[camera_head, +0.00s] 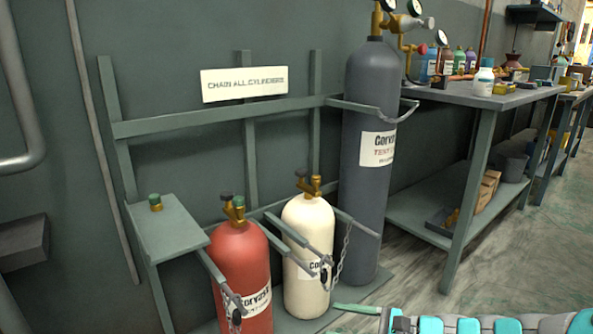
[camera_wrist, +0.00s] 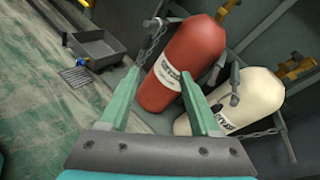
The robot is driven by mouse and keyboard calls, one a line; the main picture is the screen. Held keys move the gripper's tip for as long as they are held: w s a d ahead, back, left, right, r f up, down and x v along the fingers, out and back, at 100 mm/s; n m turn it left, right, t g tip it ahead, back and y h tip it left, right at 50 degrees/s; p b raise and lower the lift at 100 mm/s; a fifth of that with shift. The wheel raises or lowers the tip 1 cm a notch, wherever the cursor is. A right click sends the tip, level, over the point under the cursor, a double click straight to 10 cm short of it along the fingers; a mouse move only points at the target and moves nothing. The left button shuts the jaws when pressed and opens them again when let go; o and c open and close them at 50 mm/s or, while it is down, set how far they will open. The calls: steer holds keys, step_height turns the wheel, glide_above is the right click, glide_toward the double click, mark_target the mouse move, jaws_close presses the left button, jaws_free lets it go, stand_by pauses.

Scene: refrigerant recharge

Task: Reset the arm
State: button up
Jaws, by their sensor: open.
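My gripper (camera_wrist: 160,76) is open in the wrist view, its two green fingers apart with nothing held between them. A red cylinder (camera_wrist: 190,62) shows beyond the fingertips, and a cream cylinder (camera_wrist: 245,95) is to its right. In the head view, my arm enters at the bottom right, and a green finger of my gripper (camera_head: 357,308) points left near the floor. The red cylinder (camera_head: 240,262) and the cream cylinder (camera_head: 307,235) stand upright in the rack there. Whether a finger touches either cylinder cannot be told.
A tall grey cylinder (camera_head: 368,210) stands in the rack's right end. A workbench (camera_head: 480,98) with bottles and tools stands at right. Chains (camera_head: 341,255) hang by the cylinders. Floor at right is clear.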

steer(key=s+a+r+n+g+h+p, duration=0.2)
steer(key=s+a+r+n+g, duration=0.15)
steer(key=s+n, duration=0.35)
steer(key=s+a+r+n+g+h+p, duration=0.25)
steer(key=s+a+n+g, duration=0.2)
steer(key=s, duration=0.55)
steer(key=s+d+r+n+h+p, duration=0.1)
steer(key=s+d+r+n+h, duration=0.2)
steer(key=s+d+h, duration=0.1)
steer(key=s+d+r+n+h+p, duration=0.2)
steer(key=s+d+r+n+h, duration=0.1)
steer(key=s+d+h, duration=0.2)
steer(key=s+d, duration=0.2)
steer(key=d, duration=0.2)
steer(key=shift+n+g, duration=0.3)
steer(key=shift+n, duration=0.05)
